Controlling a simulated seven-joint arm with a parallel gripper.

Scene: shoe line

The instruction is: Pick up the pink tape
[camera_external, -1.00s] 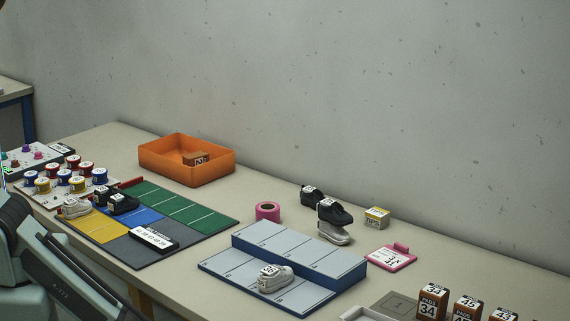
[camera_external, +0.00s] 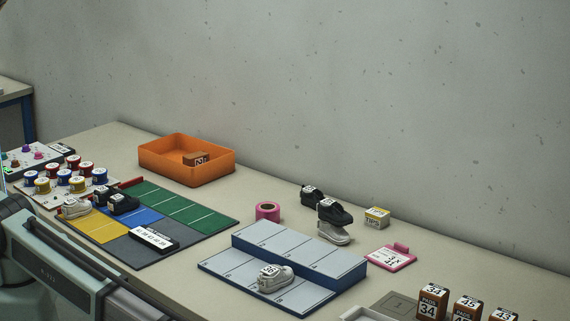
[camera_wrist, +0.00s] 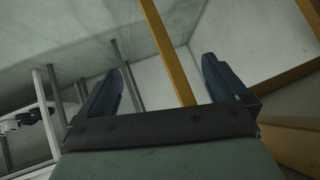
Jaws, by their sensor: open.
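The pink tape (camera_external: 267,211) is a short roll standing on the table behind the stepped grey rack, in the external view. Nothing touches it and its dark centre hole faces up. My gripper shows only in the wrist view (camera_wrist: 163,92). Its two dark blue fingers are wide apart with nothing between them. The wrist view does not show the tape. In the external view my gripper is outside the picture and only my arm shows at the lower left, well away from the tape.
The stepped rack (camera_external: 332,259) stands in front of the tape and holds a pale shoe (camera_external: 275,278). An orange bin (camera_external: 186,166) is behind left. Dark shoes (camera_external: 334,211) and a small yellow-and-white box (camera_external: 377,216) are to the right. A coloured mat (camera_external: 189,208) lies left.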

